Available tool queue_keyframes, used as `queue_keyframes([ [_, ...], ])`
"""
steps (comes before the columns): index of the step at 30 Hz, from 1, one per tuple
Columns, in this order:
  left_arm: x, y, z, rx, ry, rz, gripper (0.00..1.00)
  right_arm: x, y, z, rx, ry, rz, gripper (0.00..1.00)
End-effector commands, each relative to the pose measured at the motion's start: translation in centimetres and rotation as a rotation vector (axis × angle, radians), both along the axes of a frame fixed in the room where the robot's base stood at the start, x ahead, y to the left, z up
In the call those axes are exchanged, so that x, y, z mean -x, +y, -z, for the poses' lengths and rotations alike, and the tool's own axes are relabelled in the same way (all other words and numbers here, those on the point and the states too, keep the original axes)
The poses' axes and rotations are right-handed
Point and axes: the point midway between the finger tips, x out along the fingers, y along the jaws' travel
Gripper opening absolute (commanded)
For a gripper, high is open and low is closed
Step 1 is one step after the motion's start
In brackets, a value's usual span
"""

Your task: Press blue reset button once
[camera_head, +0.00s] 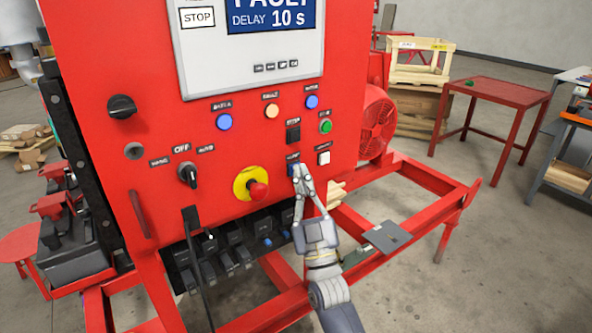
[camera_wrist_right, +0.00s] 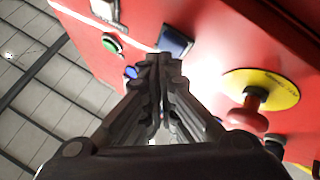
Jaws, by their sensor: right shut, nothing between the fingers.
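The blue reset button (camera_head: 291,170) is on the lower right of the red control panel, under a small dark label. My right gripper (camera_head: 299,171) is shut and empty, its fingertips at the button's right edge and partly covering it in the head view. Whether they touch it cannot be told. In the right wrist view my shut fingers (camera_wrist_right: 158,60) point at the panel and hide what lies straight ahead; a small blue patch (camera_wrist_right: 130,72) shows just left of the tips. My left gripper is not in view.
A red mushroom button (camera_head: 258,190) on a yellow disc is left of my gripper. A white button (camera_head: 324,158), a green button (camera_head: 326,127) and a black switch (camera_head: 292,134) are close by. Red frame rails (camera_head: 400,228) run below and right.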

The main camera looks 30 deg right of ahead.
Motion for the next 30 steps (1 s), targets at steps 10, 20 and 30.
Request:
queue_keyframes([
  [10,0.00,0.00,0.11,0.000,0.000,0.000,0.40,-0.41,0.04,0.04,0.000,0.000,0.000,0.00],
  [20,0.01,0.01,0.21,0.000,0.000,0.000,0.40,-0.80,0.07,0.03,0.000,0.000,0.000,0.00],
  [30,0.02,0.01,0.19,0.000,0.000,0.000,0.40,-0.84,0.07,0.00,0.000,0.000,0.000,0.00],
])
